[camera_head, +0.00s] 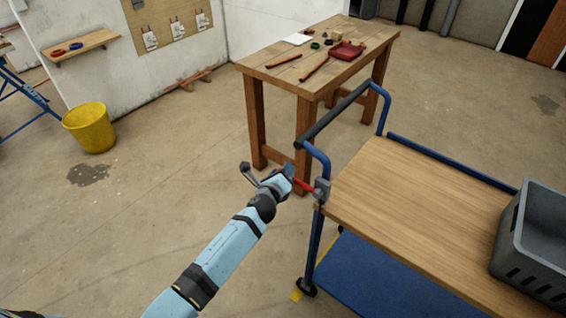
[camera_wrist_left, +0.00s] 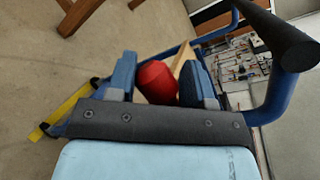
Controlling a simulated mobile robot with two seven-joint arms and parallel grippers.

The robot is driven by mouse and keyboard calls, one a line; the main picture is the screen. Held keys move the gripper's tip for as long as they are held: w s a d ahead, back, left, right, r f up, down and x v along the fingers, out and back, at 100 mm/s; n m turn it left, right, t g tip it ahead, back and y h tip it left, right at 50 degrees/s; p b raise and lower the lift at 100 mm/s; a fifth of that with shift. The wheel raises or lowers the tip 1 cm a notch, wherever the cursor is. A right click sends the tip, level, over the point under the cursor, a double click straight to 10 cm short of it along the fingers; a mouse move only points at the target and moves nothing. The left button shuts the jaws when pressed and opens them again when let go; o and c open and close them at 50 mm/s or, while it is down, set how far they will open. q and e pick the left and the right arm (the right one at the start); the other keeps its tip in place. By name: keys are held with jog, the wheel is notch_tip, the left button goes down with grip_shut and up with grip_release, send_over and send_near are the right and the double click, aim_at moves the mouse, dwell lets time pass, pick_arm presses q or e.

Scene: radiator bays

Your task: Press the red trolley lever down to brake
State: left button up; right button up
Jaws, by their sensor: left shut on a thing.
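The red trolley lever (camera_head: 304,186) sticks out to the left from a grey bracket (camera_head: 322,189) at the near left corner of the blue trolley (camera_head: 407,197). My left gripper (camera_head: 289,177) is at the lever's outer end. In the left wrist view the red lever (camera_wrist_left: 157,82) lies between the two blue fingers of my left gripper (camera_wrist_left: 158,84), which is shut on it. The fingers hide part of the lever in the head view. My right gripper is not in view.
A wooden workbench (camera_head: 290,62) with tools is behind. A yellow bucket (camera_head: 89,128) stands at left.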

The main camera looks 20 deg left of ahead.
pick_arm(q)
jog(key=f+n, duration=0.1)
jog(key=f, duration=0.2)
jog(key=f+n+g+h+p, duration=0.1)
jog(key=shift+s+d+f+n, duration=0.2)
jog(key=shift+s+d+n, duration=0.05)
jog(key=shift+d+n, duration=0.05)
jog(key=shift+s+d+f+n+g+h, duration=0.2)
jog(key=shift+f+n+g+h, duration=0.1)
jog(key=shift+f+n, duration=0.25)
jog(key=shift+c, duration=0.2)
jog(key=shift+f, duration=0.1)
jog(key=shift+d+f, duration=0.1)
jog(key=o, duration=1.2)
jog(key=shift+o, duration=0.2)
jog(key=shift+d, duration=0.1)
jog(key=shift+w+r, duration=0.15)
jog(key=shift+r, duration=0.05)
